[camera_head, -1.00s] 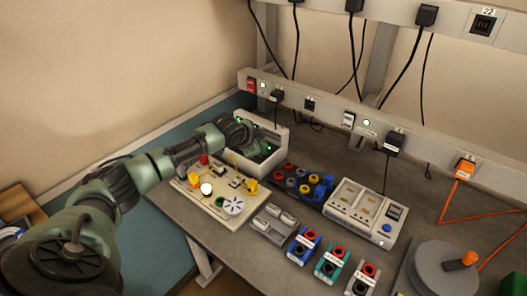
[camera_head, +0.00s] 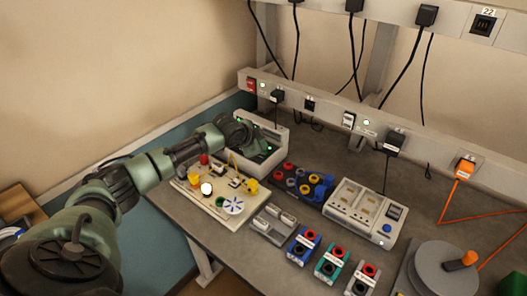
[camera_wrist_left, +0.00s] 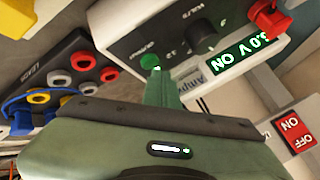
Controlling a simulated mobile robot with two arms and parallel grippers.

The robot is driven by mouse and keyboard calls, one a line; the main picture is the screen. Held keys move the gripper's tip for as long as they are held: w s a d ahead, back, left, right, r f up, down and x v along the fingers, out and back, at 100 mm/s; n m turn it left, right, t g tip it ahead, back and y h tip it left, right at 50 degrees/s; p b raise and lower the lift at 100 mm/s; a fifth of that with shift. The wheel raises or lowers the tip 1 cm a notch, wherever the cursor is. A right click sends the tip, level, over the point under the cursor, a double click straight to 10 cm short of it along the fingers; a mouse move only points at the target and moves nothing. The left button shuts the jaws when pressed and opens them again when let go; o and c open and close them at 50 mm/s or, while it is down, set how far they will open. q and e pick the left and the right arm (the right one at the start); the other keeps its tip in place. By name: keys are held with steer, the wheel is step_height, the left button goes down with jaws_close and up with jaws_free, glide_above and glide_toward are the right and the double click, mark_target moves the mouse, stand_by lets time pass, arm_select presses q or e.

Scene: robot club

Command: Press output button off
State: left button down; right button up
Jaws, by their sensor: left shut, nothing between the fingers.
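The power supply is a pale box (camera_head: 277,134) at the back left of the bench in the head view. The wrist view shows its dark front panel upside down, with a round green output button (camera_wrist_left: 148,62), a black volts knob (camera_wrist_left: 201,31) and a lit green display (camera_wrist_left: 240,56) reading 3.0 V ON. My left gripper (camera_head: 240,138) is at the front of the supply and hides part of it. In the wrist view its shut, empty fingers (camera_wrist_left: 157,74) end right beside the button; I cannot tell whether they touch it. My right gripper is not in view.
A circuit board (camera_head: 216,206) with coloured parts lies in front of the supply. A rack of coloured leads (camera_head: 305,183) and a white meter unit (camera_head: 362,210) stand to the right. A red switch (camera_wrist_left: 293,130) shows beside the supply. Cables hang from the wall rail.

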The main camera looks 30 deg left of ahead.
arm_select(q)
steer(key=shift+f, duration=0.2)
steer(key=shift+f, duration=0.25)
stand_by(0.4)
steer(key=shift+r+p, duration=0.45)
steer(key=shift+p, duration=0.25)
steer(key=shift+r, duration=0.1)
step_height(320, 180, up, 6)
steer(key=p, duration=0.6)
